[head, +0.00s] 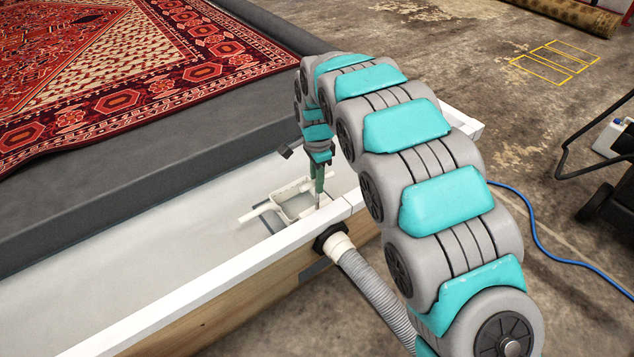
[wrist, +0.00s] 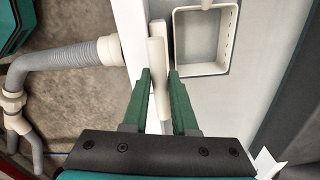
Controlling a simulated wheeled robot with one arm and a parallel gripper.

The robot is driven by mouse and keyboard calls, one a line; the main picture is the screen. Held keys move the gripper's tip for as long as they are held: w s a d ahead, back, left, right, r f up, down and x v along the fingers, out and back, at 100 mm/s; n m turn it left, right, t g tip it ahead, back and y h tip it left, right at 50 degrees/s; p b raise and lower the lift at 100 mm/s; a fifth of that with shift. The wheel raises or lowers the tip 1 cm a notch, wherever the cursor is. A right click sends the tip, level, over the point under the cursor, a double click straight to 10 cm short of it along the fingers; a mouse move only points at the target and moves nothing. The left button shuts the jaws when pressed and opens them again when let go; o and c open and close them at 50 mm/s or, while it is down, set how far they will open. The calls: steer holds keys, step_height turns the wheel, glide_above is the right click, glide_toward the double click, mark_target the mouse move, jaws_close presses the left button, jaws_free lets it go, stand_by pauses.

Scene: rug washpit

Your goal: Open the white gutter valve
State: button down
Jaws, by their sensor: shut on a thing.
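The white gutter valve shows in the wrist view as a pale lever handle (wrist: 157,52) beside the white gutter wall. My gripper (wrist: 159,78) has its two green fingers on either side of this handle and is shut on it. In the head view my gripper (head: 318,190) points down into the gutter, just right of a square white box (head: 296,206). The box's open top also shows in the wrist view (wrist: 232,40), right of the handle. The valve's lower part is hidden by my fingers.
A ribbed grey hose (head: 372,290) joins the gutter's outer wall by a white collar (head: 339,246). A red patterned rug (head: 120,75) lies on the dark raised bed left of the gutter. A blue cable (head: 560,258) crosses the floor at the right.

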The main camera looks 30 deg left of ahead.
steer(key=c, duration=0.7)
jaws_free()
step_height(320, 180, up, 8)
steer(key=shift+f, duration=0.15)
